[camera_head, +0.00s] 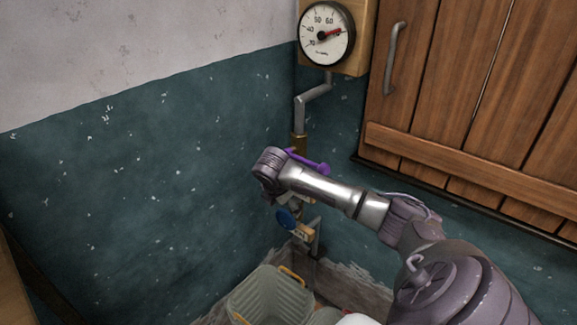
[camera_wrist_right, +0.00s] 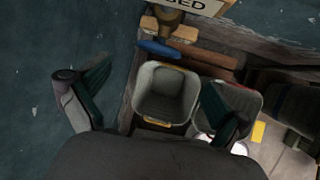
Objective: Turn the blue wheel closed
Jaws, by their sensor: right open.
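The blue wheel (camera_head: 286,217) sits on a brass valve fitting (camera_head: 304,233) low in the wall corner, just below the end of my right arm. In the right wrist view the blue wheel (camera_wrist_right: 159,48) shows nearly edge-on near the top, ahead of the fingers and apart from them. My right gripper (camera_wrist_right: 156,76) is open with its two fingers wide apart and nothing between them. In the head view its fingers are mostly hidden by the wrist. My left gripper is not in view.
A purple handle (camera_head: 308,163) is on the pipe behind my right wrist. A round gauge (camera_head: 326,33) hangs above. Wooden shutters (camera_head: 470,85) are at right. A grey bin (camera_head: 268,297) stands below. A sign (camera_wrist_right: 198,5) ending in "SED" shows near the wheel.

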